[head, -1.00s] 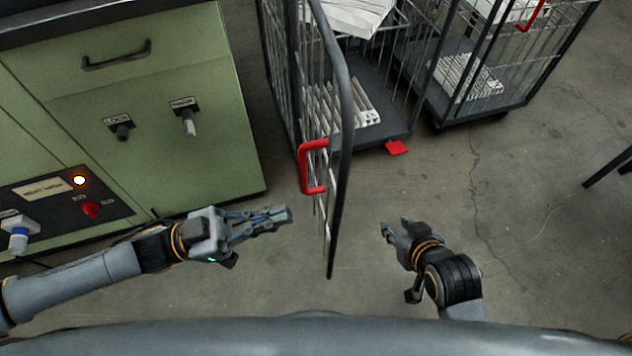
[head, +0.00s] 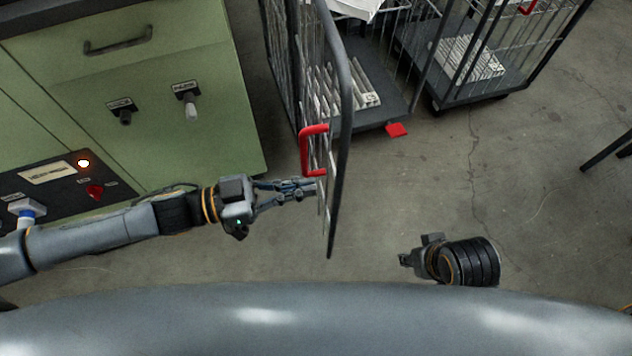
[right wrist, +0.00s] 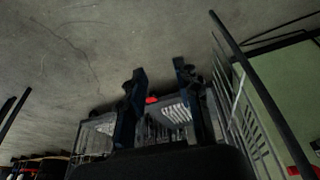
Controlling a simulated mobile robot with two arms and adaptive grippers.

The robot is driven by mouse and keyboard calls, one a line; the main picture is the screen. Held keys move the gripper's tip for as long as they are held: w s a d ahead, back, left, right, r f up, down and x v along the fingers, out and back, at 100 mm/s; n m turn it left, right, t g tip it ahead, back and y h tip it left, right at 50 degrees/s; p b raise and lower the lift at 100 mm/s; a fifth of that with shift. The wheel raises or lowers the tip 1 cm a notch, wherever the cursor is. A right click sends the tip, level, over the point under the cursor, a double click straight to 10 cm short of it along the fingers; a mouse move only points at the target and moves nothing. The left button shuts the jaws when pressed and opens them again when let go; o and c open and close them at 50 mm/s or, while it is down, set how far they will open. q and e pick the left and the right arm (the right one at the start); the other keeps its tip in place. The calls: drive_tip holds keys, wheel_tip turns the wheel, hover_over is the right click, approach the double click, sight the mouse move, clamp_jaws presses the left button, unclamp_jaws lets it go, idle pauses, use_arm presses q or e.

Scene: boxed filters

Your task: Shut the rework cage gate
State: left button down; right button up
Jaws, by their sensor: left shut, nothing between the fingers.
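The rework cage gate (head: 346,110) is a dark-framed wire panel with a red handle (head: 305,150). It stands open, swung out from the cage toward me. My left gripper (head: 314,187) is shut and empty, its fingertips at the gate's bars just below the red handle; I cannot tell if they touch. My right gripper (head: 404,259) is right of the gate and apart from it. In the right wrist view its two fingers (right wrist: 160,72) are spread with nothing between them. The gate's bars also show in that view (right wrist: 262,140), at right.
The cage's dark base (head: 385,115) holds white pleated filters (head: 350,88), with a red tab (head: 397,130) at its front edge. A second wire cage (head: 480,98) stands to its right. A green cabinet (head: 190,60) is at left.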

use_arm(q)
drive_tip(key=shift+x, duration=1.45)
